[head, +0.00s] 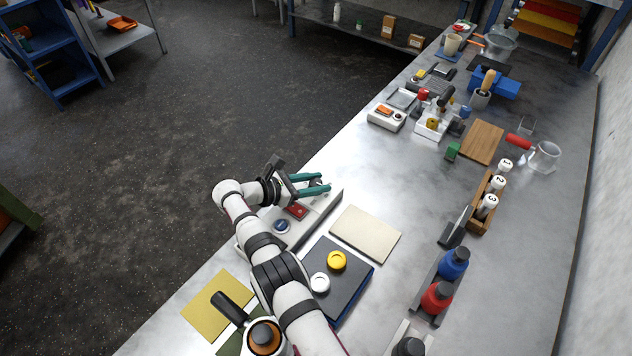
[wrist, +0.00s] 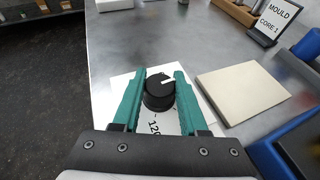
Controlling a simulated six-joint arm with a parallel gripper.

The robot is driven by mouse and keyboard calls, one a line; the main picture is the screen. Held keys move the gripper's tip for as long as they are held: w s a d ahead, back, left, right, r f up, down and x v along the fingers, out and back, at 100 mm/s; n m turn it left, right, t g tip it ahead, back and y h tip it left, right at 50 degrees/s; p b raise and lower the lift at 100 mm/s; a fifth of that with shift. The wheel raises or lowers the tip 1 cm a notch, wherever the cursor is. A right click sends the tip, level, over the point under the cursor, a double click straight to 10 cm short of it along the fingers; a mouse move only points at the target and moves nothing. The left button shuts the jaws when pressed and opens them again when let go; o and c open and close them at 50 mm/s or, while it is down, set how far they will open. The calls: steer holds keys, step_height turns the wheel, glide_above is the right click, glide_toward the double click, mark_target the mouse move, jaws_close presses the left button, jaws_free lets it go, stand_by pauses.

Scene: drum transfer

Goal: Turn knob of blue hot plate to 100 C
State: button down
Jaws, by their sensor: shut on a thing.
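A round black knob (wrist: 158,94) with a white pointer line stands on a white dial face (wrist: 122,82). The pointer aims to the upper right in the wrist view. A printed "120" and a few tick marks show below the knob; the rest of the scale is hidden. My gripper (wrist: 160,85) has its green fingers on both sides of the knob, shut on it. In the head view my gripper (head: 328,184) is at the far end of a pale control box (head: 311,224). A dark plate with blue edges (head: 345,303) lies nearer; I cannot tell if it is the hot plate.
A cream square plate (head: 365,234) lies right of the control box.

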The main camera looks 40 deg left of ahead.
steer(key=shift+c, duration=2.2)
jaws_free()
steer(key=shift+s, duration=0.1)
steer(key=v, duration=1.5)
steer(key=shift+s+r, duration=0.3)
steer(key=shift+a+r, duration=0.1)
